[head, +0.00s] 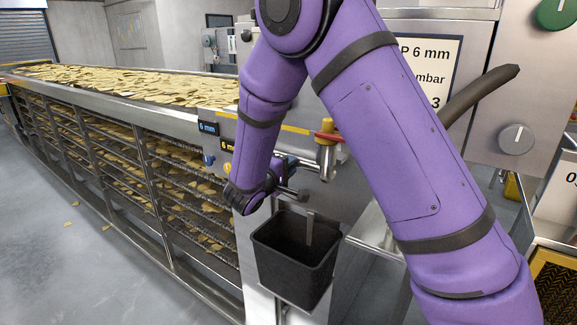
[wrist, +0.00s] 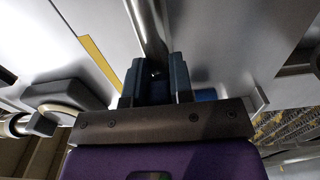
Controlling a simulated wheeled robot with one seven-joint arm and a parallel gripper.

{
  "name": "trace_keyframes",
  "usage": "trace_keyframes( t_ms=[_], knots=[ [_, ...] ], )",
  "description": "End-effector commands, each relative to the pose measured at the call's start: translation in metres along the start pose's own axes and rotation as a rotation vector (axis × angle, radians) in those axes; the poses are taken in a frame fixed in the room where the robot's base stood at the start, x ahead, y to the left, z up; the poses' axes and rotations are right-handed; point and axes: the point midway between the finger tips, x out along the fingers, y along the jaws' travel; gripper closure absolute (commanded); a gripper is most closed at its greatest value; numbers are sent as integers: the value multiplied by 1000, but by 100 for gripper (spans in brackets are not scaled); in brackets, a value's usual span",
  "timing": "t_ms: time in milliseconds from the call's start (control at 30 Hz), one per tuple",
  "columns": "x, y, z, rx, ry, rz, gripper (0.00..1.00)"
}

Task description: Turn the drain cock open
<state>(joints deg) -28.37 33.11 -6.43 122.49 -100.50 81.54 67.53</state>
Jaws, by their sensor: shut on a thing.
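My gripper (head: 285,172) is at the end panel of the long chip conveyor, just above a black bin. In the wrist view its two blue fingers (wrist: 156,78) are shut on a grey metal bar (wrist: 148,30). The bar looks like the drain cock's lever, but my arm and fingers hide most of it in the head view. A brass-coloured fitting with a red ring (head: 326,140) stands just right of the gripper. I cannot tell how far the cock is turned.
The black bin (head: 272,268) hangs open-topped below the gripper, with a grey strip in it. The conveyor (head: 130,99) carries chips and runs off to the left. A dark curved hose or handle (head: 480,98) and grey knob (head: 515,138) are at right. Floor at left is mostly clear.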

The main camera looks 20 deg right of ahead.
Motion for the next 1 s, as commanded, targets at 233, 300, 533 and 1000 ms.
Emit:
trace_keyframes(
  t_ms=[233,300,533,1000],
  knots=[
    [-1,-1,0,-2,1,-3,70],
    [-1,-1,0,-2,0,-2,53],
    [0,-1,0,-1,0,-1,53],
    [-60,-1,-1,-2,5,-2,53]
  ],
)
